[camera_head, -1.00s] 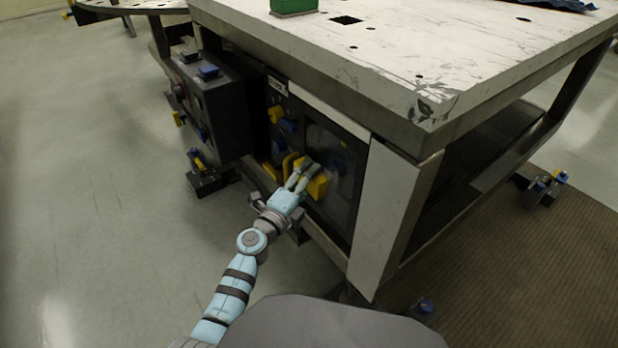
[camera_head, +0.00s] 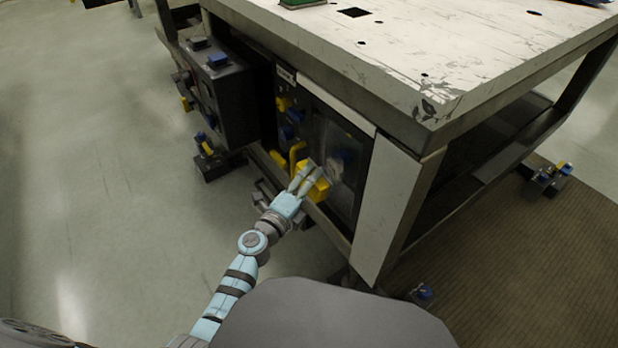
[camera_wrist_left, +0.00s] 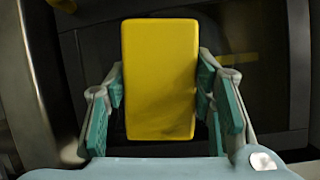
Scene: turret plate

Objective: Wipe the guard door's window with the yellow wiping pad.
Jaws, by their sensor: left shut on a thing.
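The yellow wiping pad (camera_head: 319,189) is held between the fingers of my left gripper (camera_head: 307,178), in front of the lower left part of the guard door's window. In the left wrist view the pad (camera_wrist_left: 160,78) is a yellow block filling the space between the teal-padded fingers (camera_wrist_left: 160,105). The door's window (camera_head: 341,143) is a see-through pane in a dark frame, with blue and grey parts showing behind it. Whether the pad touches the pane cannot be told. My right gripper is not in view.
A yellow handle (camera_head: 296,154) stands just left of the pad. A dark box with blue and yellow parts (camera_head: 228,100) juts out further left. The scratched white table top (camera_head: 400,50) overhangs the door, and a pale panel (camera_head: 393,200) flanks it. The floor at left is clear.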

